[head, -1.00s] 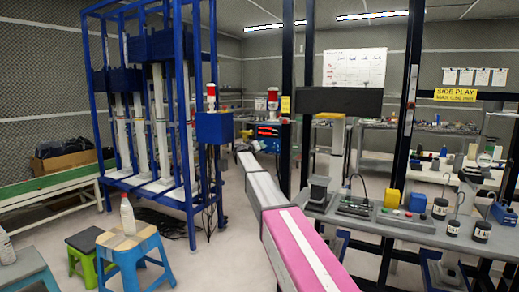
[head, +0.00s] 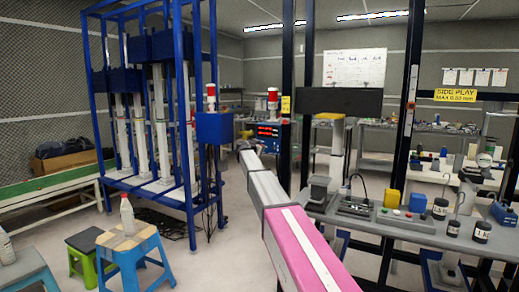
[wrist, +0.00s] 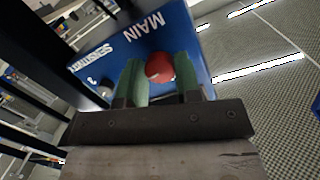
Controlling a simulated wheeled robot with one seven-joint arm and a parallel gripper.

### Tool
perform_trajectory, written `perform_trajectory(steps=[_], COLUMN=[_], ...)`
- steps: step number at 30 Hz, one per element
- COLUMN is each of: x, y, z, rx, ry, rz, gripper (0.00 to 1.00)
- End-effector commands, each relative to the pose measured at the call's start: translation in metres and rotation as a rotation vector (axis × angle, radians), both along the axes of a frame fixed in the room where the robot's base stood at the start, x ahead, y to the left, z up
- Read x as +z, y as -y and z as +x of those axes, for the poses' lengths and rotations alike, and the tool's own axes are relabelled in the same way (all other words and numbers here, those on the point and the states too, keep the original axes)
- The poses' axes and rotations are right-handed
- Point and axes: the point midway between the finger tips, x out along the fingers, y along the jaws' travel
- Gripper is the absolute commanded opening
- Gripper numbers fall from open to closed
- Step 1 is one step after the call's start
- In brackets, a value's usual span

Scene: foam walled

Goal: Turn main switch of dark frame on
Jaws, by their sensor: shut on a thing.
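The dark frame (head: 306,100) stands in the middle of the head view, with a blue control box (head: 272,146) on its left side. The main switch is a red round knob (wrist: 159,68) on the blue panel (wrist: 205,65), beside the word MAIN in the wrist view. My gripper (wrist: 161,77) has its two green fingers on either side of the red knob and is shut on it. In the head view my arm reaches to the box, and the gripper is too small and partly hidden there.
A smaller knob (wrist: 105,91) sits beside the word SENSITIVITY on the same panel. A blue frame (head: 188,110) with its own blue box (head: 214,127) stands left. A grey bench (head: 400,222) with instruments is on the right. Stools (head: 133,243) stand front left.

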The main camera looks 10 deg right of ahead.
Motion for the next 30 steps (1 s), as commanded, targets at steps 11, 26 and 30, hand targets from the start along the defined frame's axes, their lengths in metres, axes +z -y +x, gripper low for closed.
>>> perform_trajectory(steps=[11, 26, 30], x=[0.0, -0.0001, -0.0001], y=[0.0, 0.0001, 0.0001], z=[-0.0009, -0.0008, -0.0008], rx=[0.0, 0.0, 0.0], ry=[0.091, 0.104, 0.104], rz=[0.126, 0.145, 0.145], gripper=[0.08, 0.08, 0.57])
